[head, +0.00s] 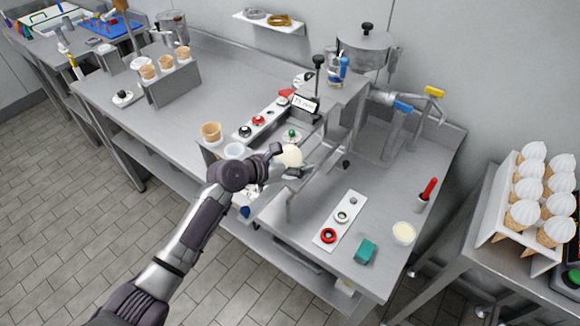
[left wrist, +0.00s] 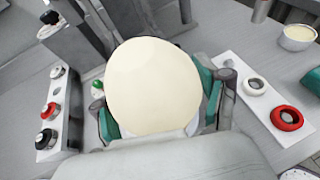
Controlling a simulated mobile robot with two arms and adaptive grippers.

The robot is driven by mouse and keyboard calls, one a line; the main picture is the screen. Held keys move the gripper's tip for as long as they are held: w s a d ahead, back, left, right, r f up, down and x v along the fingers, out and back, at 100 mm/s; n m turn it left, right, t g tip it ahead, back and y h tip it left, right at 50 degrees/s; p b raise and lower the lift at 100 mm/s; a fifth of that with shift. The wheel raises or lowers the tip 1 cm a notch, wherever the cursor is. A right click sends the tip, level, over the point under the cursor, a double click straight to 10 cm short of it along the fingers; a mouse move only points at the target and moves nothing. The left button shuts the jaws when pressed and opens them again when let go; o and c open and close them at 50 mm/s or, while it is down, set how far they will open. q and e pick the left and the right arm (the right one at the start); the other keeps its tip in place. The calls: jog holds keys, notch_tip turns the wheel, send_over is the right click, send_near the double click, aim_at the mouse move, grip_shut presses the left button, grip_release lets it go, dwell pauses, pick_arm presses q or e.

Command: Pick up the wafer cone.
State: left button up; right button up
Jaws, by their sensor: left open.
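A tan wafer cone (head: 211,131) stands in the head view, left of my left gripper (head: 284,163). More wafer cones (head: 166,62) stand in a steel holder (head: 175,86) farther back. My left gripper is open at the machine in the middle of the counter. A smooth pale cream rounded mass (head: 291,156) sits at its fingers. In the left wrist view this mass (left wrist: 153,85) fills the space between the teal-padded fingers. Whether the pads touch it, and what is under it, I cannot tell. My right gripper is not in view.
A button panel (head: 259,120) lies behind the gripper, and another panel (head: 341,219) lies to its right. A small cream-filled bowl (head: 403,233) and a teal block (head: 365,250) are near the right edge. White-topped cones (head: 533,172) stand in a rack at far right.

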pick_arm(q)
jog(key=shift+w+d, duration=0.1)
jog(key=shift+c, duration=0.2)
jog(key=c, duration=0.6)
